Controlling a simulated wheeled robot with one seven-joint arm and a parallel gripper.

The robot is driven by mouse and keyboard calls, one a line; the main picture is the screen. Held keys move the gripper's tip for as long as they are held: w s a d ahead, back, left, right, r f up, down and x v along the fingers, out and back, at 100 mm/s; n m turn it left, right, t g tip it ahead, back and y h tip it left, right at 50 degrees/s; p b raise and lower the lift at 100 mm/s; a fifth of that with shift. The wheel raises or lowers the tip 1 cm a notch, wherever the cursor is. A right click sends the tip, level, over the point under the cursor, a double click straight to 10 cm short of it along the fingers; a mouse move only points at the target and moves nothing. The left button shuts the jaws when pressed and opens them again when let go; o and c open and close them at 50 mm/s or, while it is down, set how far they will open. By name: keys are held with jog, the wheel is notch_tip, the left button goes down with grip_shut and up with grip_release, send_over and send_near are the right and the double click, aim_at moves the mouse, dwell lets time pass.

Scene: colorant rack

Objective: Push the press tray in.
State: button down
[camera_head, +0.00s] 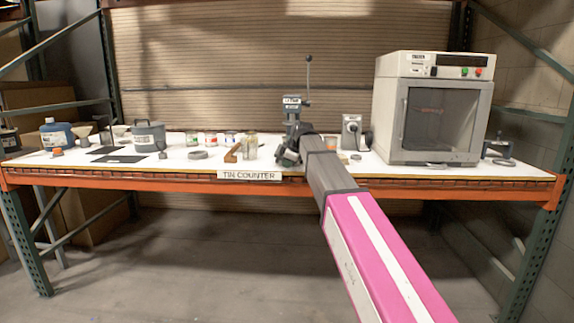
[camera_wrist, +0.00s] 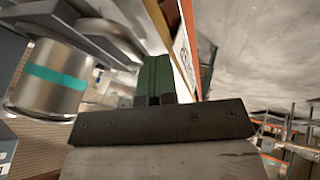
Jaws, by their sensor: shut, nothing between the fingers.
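The press (camera_head: 293,108), a dark grey-green machine with a tall lever, stands on the counter near the middle. My gripper (camera_head: 287,157) is low in front of it and, with my arm, hides its base and tray in the head view. In the wrist view, my gripper (camera_wrist: 154,62) is shut, its green fingers together and empty. A silver tin with a teal band (camera_wrist: 52,78) is to their left. Grey rounded metal (camera_wrist: 105,36), possibly the press tray, is close beside the fingertips. I cannot tell whether they touch it or how far the tray is out.
A large oven-like cabinet (camera_head: 433,115) stands right of the press. Several small tins and jars, a wooden piece (camera_head: 232,153) and a grey pot (camera_head: 149,136) stand to the left. The counter's orange front edge (camera_head: 120,181) runs below my gripper.

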jog(key=w, duration=1.6)
jog(key=shift+w+d, duration=0.25)
jog(key=shift+w, duration=0.1)
jog(key=shift+r, duration=0.1)
